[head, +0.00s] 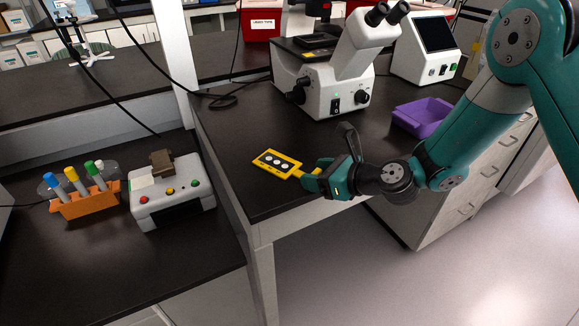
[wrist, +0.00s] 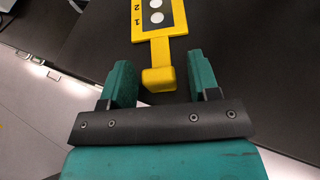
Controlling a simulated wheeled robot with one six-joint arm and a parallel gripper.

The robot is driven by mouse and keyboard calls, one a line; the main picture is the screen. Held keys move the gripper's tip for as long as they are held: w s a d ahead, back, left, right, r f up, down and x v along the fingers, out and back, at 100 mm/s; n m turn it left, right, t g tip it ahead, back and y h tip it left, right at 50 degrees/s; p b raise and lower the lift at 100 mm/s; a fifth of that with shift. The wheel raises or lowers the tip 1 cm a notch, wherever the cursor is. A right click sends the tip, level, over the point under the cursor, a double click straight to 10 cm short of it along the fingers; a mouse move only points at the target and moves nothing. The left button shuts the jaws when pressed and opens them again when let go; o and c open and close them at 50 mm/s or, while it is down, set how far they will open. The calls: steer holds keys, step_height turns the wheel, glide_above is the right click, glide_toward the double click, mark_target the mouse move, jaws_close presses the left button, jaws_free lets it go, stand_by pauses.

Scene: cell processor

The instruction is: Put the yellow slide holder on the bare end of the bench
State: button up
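The yellow slide holder (head: 277,163) lies on the black bench (head: 222,128) near its front left corner, in front of the microscope. It has a dark panel with several white round spots and a handle pointing toward my gripper. In the wrist view, the holder's panel (wrist: 158,12) is cut off at the top and its handle ends in a yellow block (wrist: 159,79). My gripper (wrist: 160,62) is open, with a green finger on each side of the block and a gap showing beside it. In the head view, my gripper (head: 318,173) is at the handle end, low over the bench edge.
A white microscope (head: 335,75) stands behind the holder. A purple tray (head: 424,115) is to the right, with a white screen device (head: 425,45) behind it. On the lower left bench are a white box with buttons (head: 172,193) and an orange tube rack (head: 85,200).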

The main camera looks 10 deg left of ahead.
steer(key=c, duration=0.9)
steer(key=shift+o, duration=0.2)
steer(key=shift+r, duration=0.1)
